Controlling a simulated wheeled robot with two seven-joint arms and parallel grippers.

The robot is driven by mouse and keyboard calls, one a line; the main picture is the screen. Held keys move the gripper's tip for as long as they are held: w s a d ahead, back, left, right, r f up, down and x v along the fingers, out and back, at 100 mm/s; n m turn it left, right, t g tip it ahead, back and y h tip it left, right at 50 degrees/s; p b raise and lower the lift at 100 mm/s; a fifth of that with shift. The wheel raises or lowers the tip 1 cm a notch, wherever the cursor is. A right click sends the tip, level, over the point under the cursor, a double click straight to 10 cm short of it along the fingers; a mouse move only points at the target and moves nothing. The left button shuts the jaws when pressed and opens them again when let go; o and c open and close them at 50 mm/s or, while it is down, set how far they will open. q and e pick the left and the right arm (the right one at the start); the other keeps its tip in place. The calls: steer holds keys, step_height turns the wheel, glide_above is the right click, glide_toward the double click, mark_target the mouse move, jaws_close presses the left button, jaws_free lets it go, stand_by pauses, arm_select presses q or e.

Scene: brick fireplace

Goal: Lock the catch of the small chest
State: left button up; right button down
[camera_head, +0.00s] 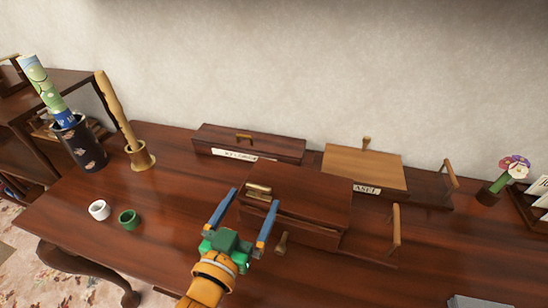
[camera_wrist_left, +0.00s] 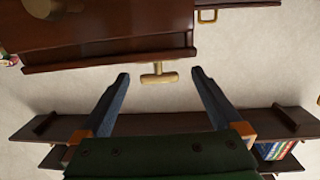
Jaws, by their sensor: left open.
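The nearest dark wooden chest (camera_head: 300,190) stands on the table in the head view. A dark line or gap runs under its lid. A light wooden handle (camera_head: 258,190) is at its left front, and a light knob (camera_head: 281,243) sticks out low at its front. My left gripper (camera_head: 254,198) is open at the chest's left front corner, its blue fingers pointing toward it. In the left wrist view, a T-shaped light wooden piece (camera_wrist_left: 158,74) shows between and beyond the open fingers, below the chest's dark edge (camera_wrist_left: 110,58). I cannot tell whether it is the catch. My right gripper is not in view.
A long labelled box (camera_head: 275,145) and a light-lidded box (camera_head: 365,165) stand behind. An upright handle (camera_head: 396,225) rises at the right. A white cup (camera_head: 98,210) and a green cup (camera_head: 129,219) sit left. The table (camera_head: 170,225) is clear between cups and gripper.

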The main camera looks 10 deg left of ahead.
mark_target(260, 186)
arm_select(q)
steer(key=shift+w+d+r, duration=0.15)
steer(key=shift+w+r, duration=0.1)
steer(key=shift+w, duration=0.25)
steer(key=shift+w+r, duration=0.2)
steer(key=shift+w, duration=0.05)
steer(key=w, duration=0.3)
steer(key=w+p, duration=0.1)
steer(key=w, duration=0.1)
steer(key=shift+w+d, duration=0.3)
steer(key=shift+w, duration=0.05)
steer(key=shift+s, duration=0.1)
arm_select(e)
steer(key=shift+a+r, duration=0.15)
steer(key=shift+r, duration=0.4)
